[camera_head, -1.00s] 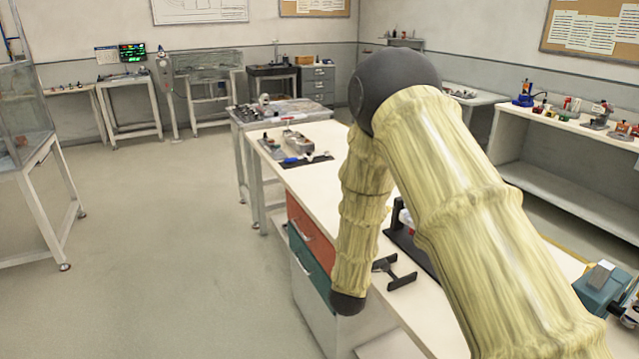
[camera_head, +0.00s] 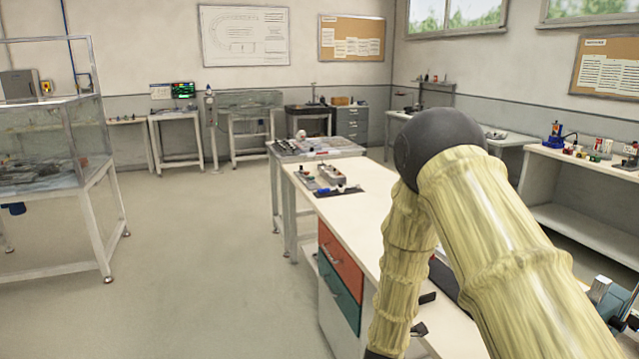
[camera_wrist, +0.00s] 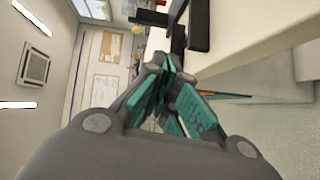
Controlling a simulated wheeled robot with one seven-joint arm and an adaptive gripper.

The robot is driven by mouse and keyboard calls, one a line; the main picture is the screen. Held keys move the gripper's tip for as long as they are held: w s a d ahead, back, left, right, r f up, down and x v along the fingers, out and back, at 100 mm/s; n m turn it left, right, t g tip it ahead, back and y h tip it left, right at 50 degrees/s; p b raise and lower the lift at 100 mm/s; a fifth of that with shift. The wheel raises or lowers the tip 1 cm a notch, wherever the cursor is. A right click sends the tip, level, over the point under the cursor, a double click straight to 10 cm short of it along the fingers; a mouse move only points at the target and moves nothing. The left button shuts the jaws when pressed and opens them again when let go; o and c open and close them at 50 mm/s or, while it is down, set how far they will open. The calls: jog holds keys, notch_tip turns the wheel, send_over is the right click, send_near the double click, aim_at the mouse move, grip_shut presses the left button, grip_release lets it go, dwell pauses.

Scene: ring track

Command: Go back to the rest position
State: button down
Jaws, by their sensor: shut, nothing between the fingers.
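My gripper (camera_wrist: 165,95) shows in the wrist view with its teal finger pads drawn together and nothing between them. In the head view my arm, in a pale yellow sleeve with a dark elbow, bends down over the near side of the long workbench (camera_head: 372,216). The gripper itself is out of the head view, below its lower edge. In the wrist view the bench edge (camera_wrist: 265,40) lies beyond the fingers, with a dark bracket-like object (camera_wrist: 198,22) on it.
The bench has an orange drawer (camera_head: 340,257) and a teal drawer (camera_head: 338,287). Small parts lie on a dark mat (camera_head: 345,193) at its far end. A glass-sided stand (camera_head: 60,175) is at left. The floor (camera_head: 210,270) between is clear.

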jog(key=s+d+f+m+g+y, duration=0.1)
jog(key=s+f+m+g+y, duration=0.45)
jog(key=s+f, duration=1.6)
jog(key=s+f+m+g, duration=0.4)
jog(key=s+g, duration=0.1)
jog(key=s, duration=1)
jog(key=s+f+m+g, duration=0.3)
jog(key=s+f+g, duration=0.1)
jog(key=s, duration=1.1)
jog(key=shift+m+g+y, duration=0.35)
jog(key=shift+g, duration=0.2)
jog(key=shift+d, duration=0.1)
